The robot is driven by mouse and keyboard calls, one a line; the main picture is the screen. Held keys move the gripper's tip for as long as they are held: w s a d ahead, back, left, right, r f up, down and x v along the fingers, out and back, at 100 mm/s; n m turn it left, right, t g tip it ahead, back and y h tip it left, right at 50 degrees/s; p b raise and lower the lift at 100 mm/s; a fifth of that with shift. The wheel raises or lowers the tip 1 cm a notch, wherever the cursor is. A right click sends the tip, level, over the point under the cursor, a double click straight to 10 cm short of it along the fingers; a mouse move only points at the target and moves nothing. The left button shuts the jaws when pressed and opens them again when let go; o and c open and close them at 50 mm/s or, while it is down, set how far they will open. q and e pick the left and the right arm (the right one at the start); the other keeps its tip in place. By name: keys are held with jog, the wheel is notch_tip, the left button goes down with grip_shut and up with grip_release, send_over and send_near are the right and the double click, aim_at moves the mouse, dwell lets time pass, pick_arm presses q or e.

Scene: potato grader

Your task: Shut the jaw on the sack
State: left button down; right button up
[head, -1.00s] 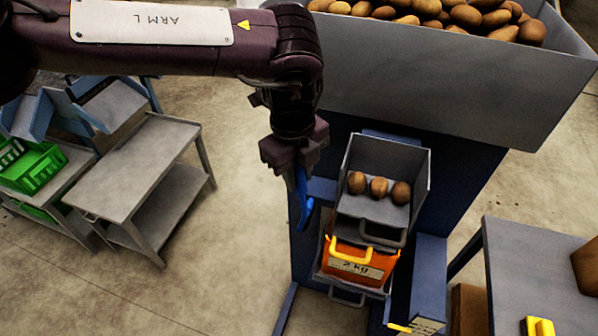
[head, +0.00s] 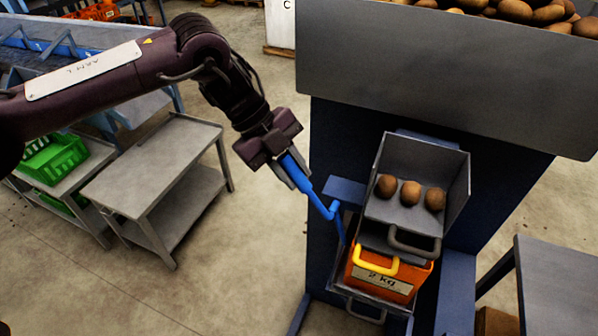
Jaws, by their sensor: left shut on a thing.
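My left gripper (head: 292,178) is shut on the upper end of a blue lever (head: 318,198), left of the grader. The lever slants down to the right, bends, and runs down beside the grader's left side. An orange block (head: 398,281) marked "2 kg" with a yellow handle (head: 375,262) sits low at the front of the grader, under the grey pan (head: 383,216). Three potatoes (head: 410,192) lie in a row in the pan. I cannot make out a sack or its jaw. My right gripper is not in view.
A grey hopper (head: 440,62) heaped with potatoes overhangs the pan. A grey two-tier cart (head: 155,165) stands at the left, with a green crate (head: 55,158) beyond it. A grey table (head: 560,275) is at the right. Bare floor lies between cart and grader.

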pick_arm(q)
jog(key=shift+a+f, duration=0.15)
jog(key=shift+f, duration=0.1)
jog(key=c, duration=1.6)
grip_release()
jog(key=shift+o, duration=1.3)
jog(key=shift+a, duration=0.1)
jog(key=shift+o, duration=0.7)
jog(key=shift+w+a, duration=0.15)
jog(key=shift+a, duration=0.05)
jog(key=shift+r, duration=0.35)
jog(key=b+v, duration=0.2)
jog(key=v, duration=0.5)
jog(key=shift+a, duration=0.3)
